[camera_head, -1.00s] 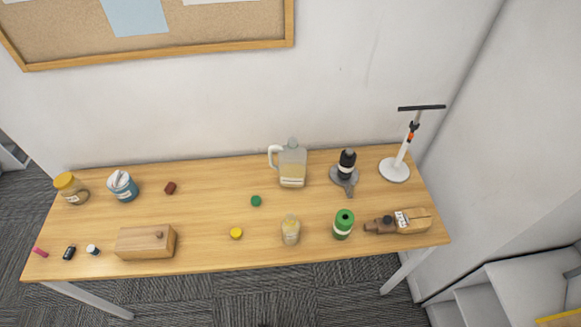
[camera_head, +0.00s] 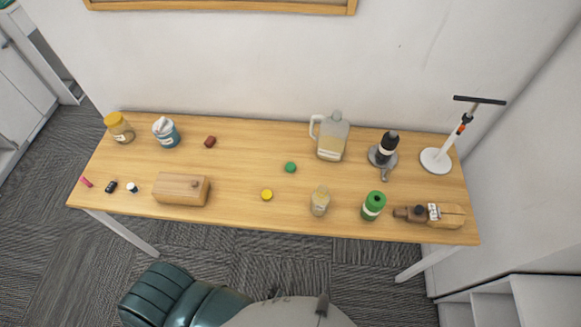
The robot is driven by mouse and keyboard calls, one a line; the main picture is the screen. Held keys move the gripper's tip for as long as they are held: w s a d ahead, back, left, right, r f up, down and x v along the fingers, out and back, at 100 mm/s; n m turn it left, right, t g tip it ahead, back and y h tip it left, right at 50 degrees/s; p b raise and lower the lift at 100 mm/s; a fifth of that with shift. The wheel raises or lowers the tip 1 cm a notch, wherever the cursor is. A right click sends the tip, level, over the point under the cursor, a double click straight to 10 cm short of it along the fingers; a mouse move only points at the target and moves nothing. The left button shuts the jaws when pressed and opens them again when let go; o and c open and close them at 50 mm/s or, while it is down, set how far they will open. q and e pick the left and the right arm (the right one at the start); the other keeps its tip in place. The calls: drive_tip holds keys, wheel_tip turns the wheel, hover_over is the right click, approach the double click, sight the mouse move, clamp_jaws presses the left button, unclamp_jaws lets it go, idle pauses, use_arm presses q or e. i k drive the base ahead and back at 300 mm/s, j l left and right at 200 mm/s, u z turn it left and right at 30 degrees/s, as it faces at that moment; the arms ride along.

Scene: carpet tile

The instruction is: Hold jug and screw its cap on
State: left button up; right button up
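A translucent jug (camera_head: 331,140) with a handle on its left side stands upright at the back of the wooden table, right of centre. Its neck is at the top; I cannot tell whether a cap is on it. A small green cap (camera_head: 290,167) lies on the table to the left of and in front of the jug. A yellow cap (camera_head: 266,195) lies nearer the front edge. A small pale bottle (camera_head: 320,201) stands in front of the jug. Neither of my grippers shows in the view.
The table (camera_head: 235,165) also bears a wooden box (camera_head: 181,189), a yellow-lidded jar (camera_head: 119,127), a blue tub (camera_head: 166,133), a green canister (camera_head: 373,206), a dark bottle in a holder (camera_head: 387,147), a wooden tool (camera_head: 430,214) and a white stand (camera_head: 437,160). Carpet lies in front.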

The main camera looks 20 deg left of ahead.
sight(333, 131)
drive_tip(key=k+j+z, duration=0.2)
drive_tip(key=j, duration=0.25)
drive_tip(key=j+z, duration=0.2)
drive_tip(key=j, duration=0.25)
drive_tip(key=k+j+z, duration=0.2)
drive_tip(key=j, duration=0.2)
drive_tip(key=i, duration=0.05)
